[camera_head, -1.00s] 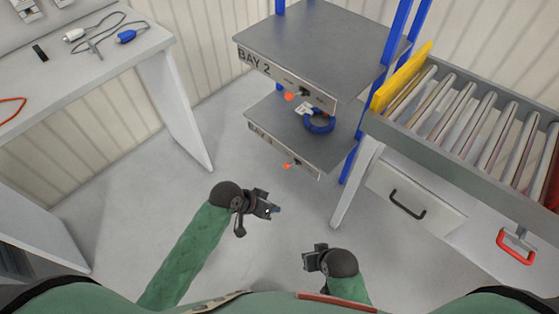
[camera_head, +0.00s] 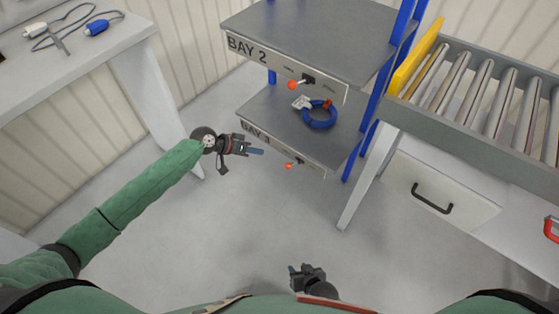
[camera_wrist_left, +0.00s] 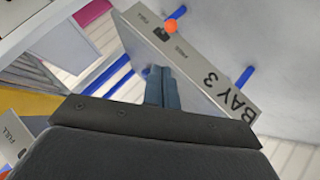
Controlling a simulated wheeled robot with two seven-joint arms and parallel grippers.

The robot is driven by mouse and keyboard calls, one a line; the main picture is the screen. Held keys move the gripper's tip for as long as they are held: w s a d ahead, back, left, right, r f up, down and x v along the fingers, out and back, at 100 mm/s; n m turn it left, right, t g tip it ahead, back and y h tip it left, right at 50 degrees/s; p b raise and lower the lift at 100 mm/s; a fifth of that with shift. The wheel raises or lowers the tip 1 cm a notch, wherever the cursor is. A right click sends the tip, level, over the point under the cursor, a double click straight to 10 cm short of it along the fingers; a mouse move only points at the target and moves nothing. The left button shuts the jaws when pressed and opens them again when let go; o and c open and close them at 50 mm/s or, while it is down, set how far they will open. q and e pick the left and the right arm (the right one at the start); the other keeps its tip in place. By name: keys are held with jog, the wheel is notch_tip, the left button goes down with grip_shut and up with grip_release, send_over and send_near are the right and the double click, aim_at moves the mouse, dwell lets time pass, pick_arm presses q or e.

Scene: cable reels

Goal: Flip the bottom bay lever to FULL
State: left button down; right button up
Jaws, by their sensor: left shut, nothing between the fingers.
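The bottom shelf front is marked BAY 3 (camera_head: 262,134); it also shows in the left wrist view (camera_wrist_left: 210,82). Its lever has an orange knob (camera_head: 289,166), which leans toward the BAY 3 lettering side of its dark slot (camera_head: 300,160). The knob also shows in the left wrist view (camera_wrist_left: 172,25). A small label that looks like FULL lies at the slot's other side. My left gripper (camera_head: 259,151) is shut and empty, left of the knob and apart from it; its fingers (camera_wrist_left: 162,88) are together. My right gripper (camera_head: 294,269) is low, far from the shelf, its jaws unclear.
The BAY 2 shelf (camera_head: 310,30) overhangs above, with its own orange-knobbed lever (camera_head: 293,85). A blue cable coil (camera_head: 319,115) lies on the bottom shelf. A roller conveyor (camera_head: 480,85) stands right, a white table (camera_head: 75,65) left. The floor before the shelf is clear.

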pick_arm(q)
jog(key=shift+w+a, duration=0.55)
jog(key=shift+w, duration=0.35)
pick_arm(e)
jog(key=shift+a+f, duration=0.15)
jog(key=shift+f, duration=0.4)
pick_arm(q)
jog(key=shift+d+f, duration=0.1)
send_over(288, 166)
jog(key=w+a, duration=0.3)
jog(key=a, duration=0.1)
notch_tip(288, 166, down, 6)
jog(key=s+f, duration=0.1)
jog(key=s+d+f, duration=0.1)
jog(key=f, duration=0.1)
jog(key=shift+b, duration=0.35)
pick_arm(e)
jog(key=shift+f, duration=0.3)
pick_arm(q)
jog(key=shift+r, duration=0.1)
pick_arm(e)
jog(key=shift+r, duration=0.1)
